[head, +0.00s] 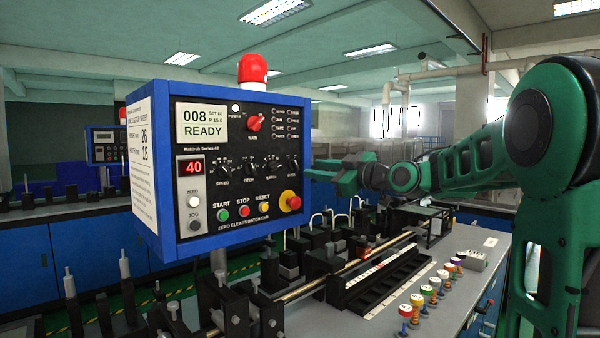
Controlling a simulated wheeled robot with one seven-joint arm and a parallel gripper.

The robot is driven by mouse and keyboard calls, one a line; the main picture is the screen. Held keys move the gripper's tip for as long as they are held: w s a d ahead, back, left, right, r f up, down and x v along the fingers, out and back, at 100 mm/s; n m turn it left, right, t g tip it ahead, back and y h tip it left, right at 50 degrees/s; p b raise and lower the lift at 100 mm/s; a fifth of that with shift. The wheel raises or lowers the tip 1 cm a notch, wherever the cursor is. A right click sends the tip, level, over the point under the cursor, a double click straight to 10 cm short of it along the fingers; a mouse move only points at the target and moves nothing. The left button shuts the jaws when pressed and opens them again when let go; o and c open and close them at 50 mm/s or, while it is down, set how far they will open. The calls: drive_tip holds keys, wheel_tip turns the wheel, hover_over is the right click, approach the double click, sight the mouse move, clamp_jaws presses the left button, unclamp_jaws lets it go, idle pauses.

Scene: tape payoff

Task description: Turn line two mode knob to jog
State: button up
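A blue control box (157,170) with a black front panel stands at centre left. Its small screen (202,122) reads 008 and READY. A row of black knobs runs across the panel, with labels such as SPEED, PITCH and BATCH. The rightmost black knob (292,165) has a label too small to read surely. A red knob (254,123) sits above the row. A grey button (195,225) is marked JOG. My green gripper (318,172) is just right of the panel, pointing left near the rightmost knob's height. Its finger gap is unclear; I see nothing held.
A second blue control box (104,145) stands farther back at left. A red emergency button (290,201) is on the front panel's lower right. Below are black fixtures, a long rod and several coloured-topped spools (417,300) on the grey bench (450,310).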

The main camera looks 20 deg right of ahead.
sight(297, 167)
drive_tip(key=x, duration=0.6)
drive_tip(key=shift+w+a, duration=0.2)
drive_tip(key=shift+w, duration=0.1)
drive_tip(key=shift+c, duration=0.7)
clamp_jaws()
drive_tip(key=shift+m, duration=0.4)
drive_tip(key=m, duration=0.5)
drive_tip(key=shift+f, duration=0.1)
drive_tip(key=m, duration=0.6)
drive_tip(key=shift+s+a, duration=0.1)
drive_tip(key=shift+m, duration=0.3)
